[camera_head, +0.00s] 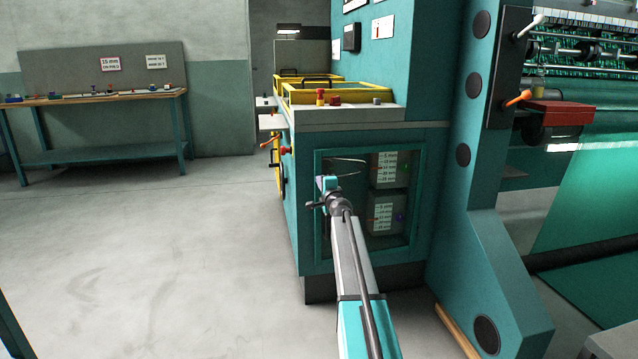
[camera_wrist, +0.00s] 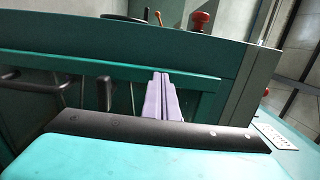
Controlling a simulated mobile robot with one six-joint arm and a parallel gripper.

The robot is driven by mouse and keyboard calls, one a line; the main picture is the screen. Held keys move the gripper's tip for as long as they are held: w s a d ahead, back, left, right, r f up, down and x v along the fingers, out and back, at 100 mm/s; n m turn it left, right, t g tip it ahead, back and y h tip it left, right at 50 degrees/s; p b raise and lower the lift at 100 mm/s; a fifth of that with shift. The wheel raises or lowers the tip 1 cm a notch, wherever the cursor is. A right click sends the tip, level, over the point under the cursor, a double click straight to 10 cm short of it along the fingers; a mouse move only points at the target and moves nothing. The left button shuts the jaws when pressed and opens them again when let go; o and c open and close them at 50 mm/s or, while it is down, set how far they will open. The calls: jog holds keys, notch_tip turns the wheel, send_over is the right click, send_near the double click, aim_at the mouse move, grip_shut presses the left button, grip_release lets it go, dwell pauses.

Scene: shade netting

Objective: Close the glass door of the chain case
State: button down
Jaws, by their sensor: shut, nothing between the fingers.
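The chain case (camera_head: 368,139) is the teal cabinet low on the machine. Its glass door (camera_head: 318,235) has a teal frame around a dark pane, with white-labelled boxes showing behind it. The door looks flush or nearly flush with the case; I cannot tell if a small gap is left. My gripper (camera_head: 327,184) is in front of the door's left side. In the wrist view its lilac fingers (camera_wrist: 160,97) are shut together and empty, overlapping the teal door frame (camera_wrist: 60,62). Whether they touch it is unclear. My arm hides the lower middle of the door.
Above the case is a ledge with yellow-rimmed trays (camera_head: 345,93) and a red knob (camera_wrist: 201,20). Orange-handled levers (camera_head: 270,142) stick out at its left. The machine's teal upright (camera_head: 455,200) stands close on the right. The floor to the left is clear up to a workbench (camera_head: 100,97).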

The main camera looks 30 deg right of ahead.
jog(key=s+a+p, duration=0.1)
jog(key=s+a, duration=0.1)
jog(key=a, duration=0.9)
jog(key=shift+s, duration=0.35)
